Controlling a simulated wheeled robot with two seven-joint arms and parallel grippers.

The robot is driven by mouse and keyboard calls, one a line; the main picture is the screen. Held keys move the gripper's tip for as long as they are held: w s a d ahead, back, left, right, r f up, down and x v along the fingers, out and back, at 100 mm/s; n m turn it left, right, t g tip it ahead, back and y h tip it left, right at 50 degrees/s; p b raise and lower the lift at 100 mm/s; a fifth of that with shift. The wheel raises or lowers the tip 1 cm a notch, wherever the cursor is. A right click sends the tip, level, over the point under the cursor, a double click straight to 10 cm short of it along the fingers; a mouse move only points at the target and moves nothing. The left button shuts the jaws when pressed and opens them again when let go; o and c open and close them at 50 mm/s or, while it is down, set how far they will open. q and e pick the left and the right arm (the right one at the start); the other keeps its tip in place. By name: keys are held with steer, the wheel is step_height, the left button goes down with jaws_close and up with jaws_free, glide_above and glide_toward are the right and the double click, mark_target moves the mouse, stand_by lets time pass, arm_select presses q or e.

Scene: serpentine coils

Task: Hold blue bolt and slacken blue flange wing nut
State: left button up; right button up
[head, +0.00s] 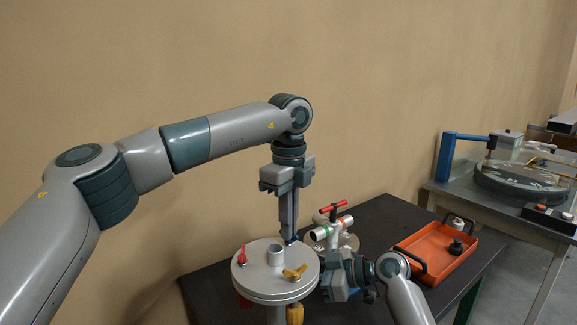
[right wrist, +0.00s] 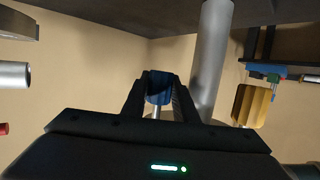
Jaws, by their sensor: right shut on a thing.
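The blue flange wing nut (head: 291,241) shows as a small blue patch at the right back rim of the round grey flange (head: 262,284). My left gripper (head: 290,237) points straight down with its fingertips at this wing nut and mostly hides it. I cannot tell whether its fingers are closed on the nut. My right gripper (head: 328,283) is low at the right of the flange. In the right wrist view its fingers (right wrist: 158,90) are shut on the blue bolt (right wrist: 158,86), below the dark underside of the flange.
A red wing nut (head: 242,256) and a yellow wing nut (head: 295,273) sit on the flange around a short pipe stub (head: 275,254). A yellow bolt (right wrist: 250,105) hangs below. Behind stands a valve with a red handle (head: 333,206). An orange tray (head: 462,265) lies right on the dark table.

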arm_select(q)
steer(key=shift+o, duration=1.3)
steer(key=shift+f, duration=0.3)
arm_select(e)
steer(key=shift+r, duration=0.15)
arm_select(q)
steer(key=shift+r, duration=0.1)
steer(key=shift+r, duration=0.15)
steer(key=shift+r, duration=2.25)
arm_select(e)
steer(key=o, duration=1.1)
steer(key=shift+c, duration=0.2)
steer(key=shift+d, duration=0.1)
arm_select(q)
steer(key=shift+r, duration=0.15)
arm_select(e)
steer(key=shift+v, duration=4.4)
